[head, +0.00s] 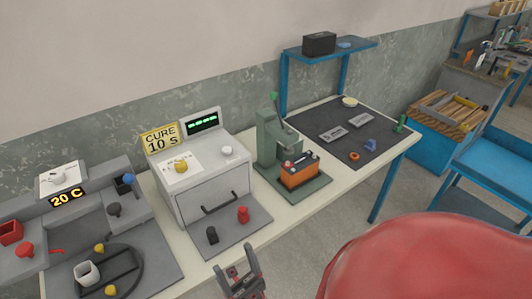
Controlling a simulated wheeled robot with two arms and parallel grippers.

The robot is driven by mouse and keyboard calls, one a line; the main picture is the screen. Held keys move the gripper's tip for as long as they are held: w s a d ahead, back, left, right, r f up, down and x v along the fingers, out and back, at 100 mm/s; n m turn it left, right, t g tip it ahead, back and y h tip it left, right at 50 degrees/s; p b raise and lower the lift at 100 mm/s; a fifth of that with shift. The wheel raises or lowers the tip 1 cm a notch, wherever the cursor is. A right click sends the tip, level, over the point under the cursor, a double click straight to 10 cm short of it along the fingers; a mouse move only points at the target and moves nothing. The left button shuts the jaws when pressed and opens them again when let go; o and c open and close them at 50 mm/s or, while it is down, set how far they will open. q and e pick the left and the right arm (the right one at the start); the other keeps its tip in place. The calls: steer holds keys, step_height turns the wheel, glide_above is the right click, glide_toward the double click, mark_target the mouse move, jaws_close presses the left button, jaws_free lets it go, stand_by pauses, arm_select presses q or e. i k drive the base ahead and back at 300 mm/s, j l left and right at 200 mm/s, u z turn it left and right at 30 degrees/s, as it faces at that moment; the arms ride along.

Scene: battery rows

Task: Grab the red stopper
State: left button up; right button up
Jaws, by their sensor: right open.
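A small red stopper (243,214) stands upright on the grey mat in front of the grey oven box, to the right of a similar black stopper (212,235). My right gripper (237,262) is at the bottom middle of the head view, open and empty. It is in front of the table's edge, below the red stopper in the picture and apart from it. Another red knob-shaped piece (25,250) sits on the unit at the far left. My left gripper is not in view.
The oven (208,185) with a drawer handle stands behind the stoppers. A green press (272,140) with an orange battery (299,172) is to the right. A dark mat (320,152) with small parts lies farther right. The left unit holds a white cup (87,273).

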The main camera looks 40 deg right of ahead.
mark_target(243, 215)
steer(key=z, duration=0.95)
